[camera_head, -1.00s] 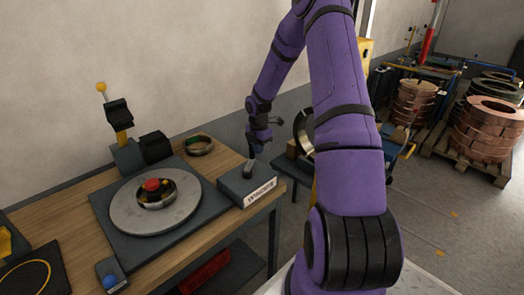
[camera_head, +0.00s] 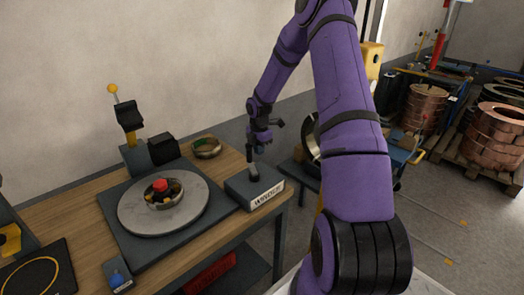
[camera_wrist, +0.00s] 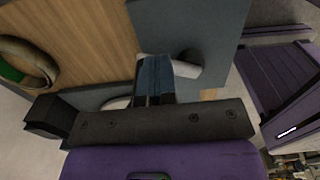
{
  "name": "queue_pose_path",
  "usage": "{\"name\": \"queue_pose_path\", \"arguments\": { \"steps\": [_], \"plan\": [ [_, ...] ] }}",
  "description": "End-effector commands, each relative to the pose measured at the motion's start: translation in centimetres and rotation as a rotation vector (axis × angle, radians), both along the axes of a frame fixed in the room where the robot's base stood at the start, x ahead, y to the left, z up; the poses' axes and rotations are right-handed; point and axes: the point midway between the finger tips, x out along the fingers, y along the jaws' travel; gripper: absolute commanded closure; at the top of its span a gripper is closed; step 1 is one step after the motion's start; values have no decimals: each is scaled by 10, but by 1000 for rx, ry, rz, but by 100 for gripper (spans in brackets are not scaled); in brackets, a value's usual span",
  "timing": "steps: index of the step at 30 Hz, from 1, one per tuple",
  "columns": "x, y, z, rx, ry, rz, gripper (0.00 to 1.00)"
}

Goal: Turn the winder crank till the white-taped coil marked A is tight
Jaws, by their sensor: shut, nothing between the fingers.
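The winder box (camera_head: 240,187) is dark grey with a white "WINDER" label and sits at the right end of the wooden bench. A short dark upright crank (camera_head: 253,172) stands on its top. My gripper (camera_head: 255,150) is just above the box, close to the crank; contact is unclear. In the wrist view my shut fingers (camera_wrist: 155,80) are beside a pale grey cylindrical part (camera_wrist: 187,69), apparently the crank, with nothing between them. A ring-shaped coil with green (camera_head: 207,147) lies at the bench's back edge. I cannot make out white tape or a mark A.
A round grey turntable (camera_head: 135,215) with a red-topped hub stands left of the winder. A yellow-knobbed lever (camera_head: 113,90) and a black block (camera_head: 163,148) are behind it. Copper coils (camera_head: 497,130) on pallets stand at the far right.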

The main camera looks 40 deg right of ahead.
Motion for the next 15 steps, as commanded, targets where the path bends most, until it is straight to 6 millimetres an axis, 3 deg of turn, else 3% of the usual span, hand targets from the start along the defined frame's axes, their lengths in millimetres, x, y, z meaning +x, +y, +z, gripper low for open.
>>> {"name": "queue_pose_path", "arguments": {
  "steps": [15],
  "plan": [
    [15, 15, 0, 0, -2, 2, 100]
  ]
}}
